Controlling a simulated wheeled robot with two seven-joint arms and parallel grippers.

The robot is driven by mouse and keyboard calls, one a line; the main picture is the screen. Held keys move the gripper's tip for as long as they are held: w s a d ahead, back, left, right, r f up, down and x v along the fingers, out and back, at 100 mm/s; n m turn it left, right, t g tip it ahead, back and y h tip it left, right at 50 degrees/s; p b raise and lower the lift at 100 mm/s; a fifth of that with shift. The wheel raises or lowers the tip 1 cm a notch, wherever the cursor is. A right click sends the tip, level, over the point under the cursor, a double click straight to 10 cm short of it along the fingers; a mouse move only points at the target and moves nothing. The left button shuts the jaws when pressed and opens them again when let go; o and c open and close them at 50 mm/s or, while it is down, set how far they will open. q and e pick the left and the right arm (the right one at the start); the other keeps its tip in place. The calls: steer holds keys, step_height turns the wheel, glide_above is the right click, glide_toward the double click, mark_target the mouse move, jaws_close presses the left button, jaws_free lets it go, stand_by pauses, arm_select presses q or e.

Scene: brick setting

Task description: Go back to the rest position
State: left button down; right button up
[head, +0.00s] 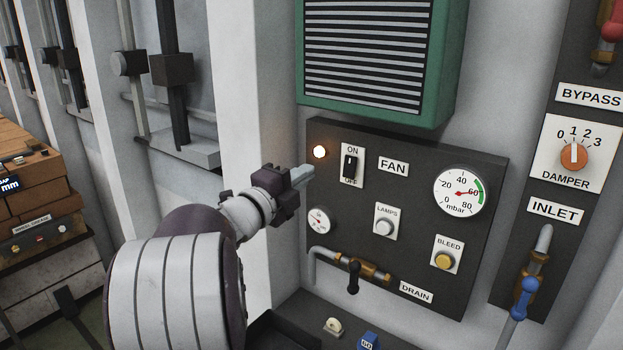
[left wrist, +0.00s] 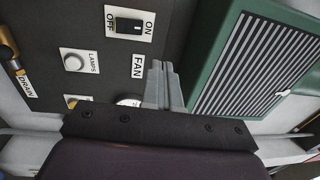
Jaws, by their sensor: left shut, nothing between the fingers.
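My left gripper (head: 302,174) is shut and empty in the head view. It is in front of the dark control panel (head: 440,160), near the panel's left edge and left of the FAN switch (head: 349,165). I cannot tell whether it touches the panel. A lit orange-white lamp (head: 320,152) shows just above the fingertips. In the left wrist view the closed fingers (left wrist: 160,85) point toward the area between the FAN label (left wrist: 138,66) and the green louvred unit (left wrist: 255,60). My right gripper is not in view.
The panel also carries a LAMPS button (head: 384,225), a BLEED button (head: 444,260), a pressure gauge (head: 462,192) and a drain valve (head: 354,275). To the right are a DAMPER knob (head: 574,157) and a blue-handled inlet valve (head: 524,295).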

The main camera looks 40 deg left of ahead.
arm_select(q)
steer(key=s+a+f+n+g+y, duration=0.2)
steer(key=a+f+n+g+y, duration=0.45)
steer(key=f+n, duration=0.45)
step_height(320, 180, down, 7)
steer(key=s+d+n+g, duration=0.3)
steer(key=n, duration=0.2)
steer(key=s+d+f+g+h, duration=0.2)
steer(key=s+d+f, duration=0.2)
steer(key=d, duration=0.4)
steer(key=s+d+f+n+g+h+b, duration=0.1)
steer(key=s+d+f+g+h, duration=0.1)
steer(key=d, duration=0.7)
steer(key=s+d+f+g+h, duration=0.2)
steer(key=s+d+f+g, duration=0.2)
steer(key=d+f, duration=0.4)
steer(key=shift+s+d+f+n, duration=0.25)
steer(key=shift+s+d+n, duration=0.15)
steer(key=shift+s+d, duration=0.4)
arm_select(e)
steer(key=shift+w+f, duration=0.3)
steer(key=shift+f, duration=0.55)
arm_select(q)
steer(key=shift+s+a+h, duration=0.1)
steer(key=shift+h, duration=0.15)
